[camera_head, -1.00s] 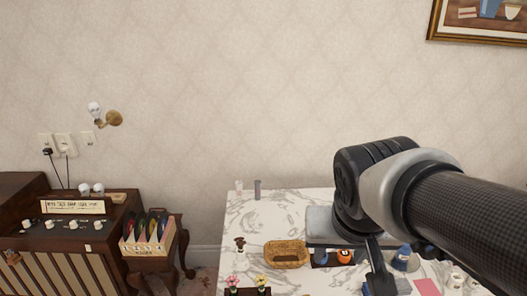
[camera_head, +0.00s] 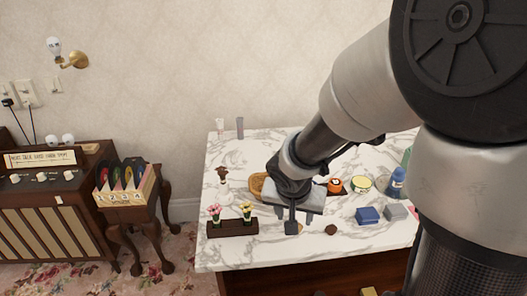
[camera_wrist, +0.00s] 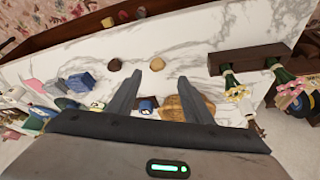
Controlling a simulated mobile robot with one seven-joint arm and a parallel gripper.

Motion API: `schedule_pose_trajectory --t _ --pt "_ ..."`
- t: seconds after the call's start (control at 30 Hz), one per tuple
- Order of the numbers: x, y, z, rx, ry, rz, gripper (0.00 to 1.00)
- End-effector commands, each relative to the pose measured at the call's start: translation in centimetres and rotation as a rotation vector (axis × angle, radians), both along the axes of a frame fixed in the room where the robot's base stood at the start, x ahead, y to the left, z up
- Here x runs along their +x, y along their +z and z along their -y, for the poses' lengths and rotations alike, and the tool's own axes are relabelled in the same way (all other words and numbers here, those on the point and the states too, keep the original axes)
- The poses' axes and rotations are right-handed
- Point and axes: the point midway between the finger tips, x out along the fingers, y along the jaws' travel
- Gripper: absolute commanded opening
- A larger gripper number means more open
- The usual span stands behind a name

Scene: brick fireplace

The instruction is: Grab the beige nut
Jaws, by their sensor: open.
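My gripper (camera_head: 291,220) is over the front part of the table in the head view.
A dark planter with flowers (camera_head: 232,227) stands left of my gripper. A wicker basket (camera_wrist: 195,104) is behind it. Blue (camera_head: 368,215) and grey (camera_head: 395,211) blocks lie to the right. The marble front edge (camera_head: 300,257) is clear.

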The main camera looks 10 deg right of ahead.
Motion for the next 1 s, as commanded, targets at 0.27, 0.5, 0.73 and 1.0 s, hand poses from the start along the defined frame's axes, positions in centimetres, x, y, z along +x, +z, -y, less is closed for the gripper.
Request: schedule_pose_trajectory --t 0.27,0.5,0.73,1.0 --pt "1.0 -2.7 0.5 0.0 0.001 0.0 0.46" --pt "1.7 -5.8 1.4 0.0 0.001 -0.002 0.46" --pt "2.6 -7.4 1.7 0.001 0.0 0.0 0.46" --pt "2.6 -7.3 1.7 0.0 0.0 0.001 0.36"
